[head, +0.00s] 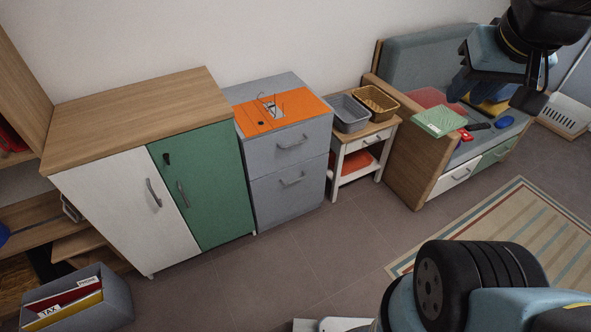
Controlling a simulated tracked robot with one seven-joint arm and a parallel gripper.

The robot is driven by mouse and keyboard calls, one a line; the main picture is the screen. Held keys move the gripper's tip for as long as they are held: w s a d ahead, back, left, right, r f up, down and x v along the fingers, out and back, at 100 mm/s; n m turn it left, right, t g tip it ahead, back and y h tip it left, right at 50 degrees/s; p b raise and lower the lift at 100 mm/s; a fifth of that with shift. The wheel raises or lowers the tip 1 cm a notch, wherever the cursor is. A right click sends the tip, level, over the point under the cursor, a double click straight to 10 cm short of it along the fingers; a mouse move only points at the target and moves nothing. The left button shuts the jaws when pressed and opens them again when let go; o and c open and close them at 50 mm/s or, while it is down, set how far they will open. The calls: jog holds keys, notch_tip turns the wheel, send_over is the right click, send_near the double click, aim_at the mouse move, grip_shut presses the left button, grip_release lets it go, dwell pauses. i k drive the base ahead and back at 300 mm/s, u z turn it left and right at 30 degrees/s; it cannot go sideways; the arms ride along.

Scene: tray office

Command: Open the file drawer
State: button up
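A grey cabinet (292,180) with two stacked drawers stands against the wall, right of the green-doored cupboard. Its upper drawer (290,145) and lower drawer (290,190) each have a curved grey handle, and both fronts look shut. No label shows which one is the file drawer. An orange mat (258,121) with a thin wire-like item lies on the cabinet top. My gripper (492,103) hangs at the upper right, in front of the sofa in the picture and well away from the cabinet. Its dark fingers look apart, with nothing seen held between them.
A cupboard (130,86) with white and green doors stands left. A small side table (376,133) carries two baskets. A sofa (400,165) with drawers below holds loose items. A grey file box (112,299) sits lower left. Floor before the grey cabinet is clear; a striped rug (520,215) lies right.

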aim_at(282, 194)
jog(key=u, duration=0.1)
jog(key=k, duration=1.45)
jog(key=u, duration=0.4)
jog(key=i, duration=1.45)
jog(key=z, duration=0.05)
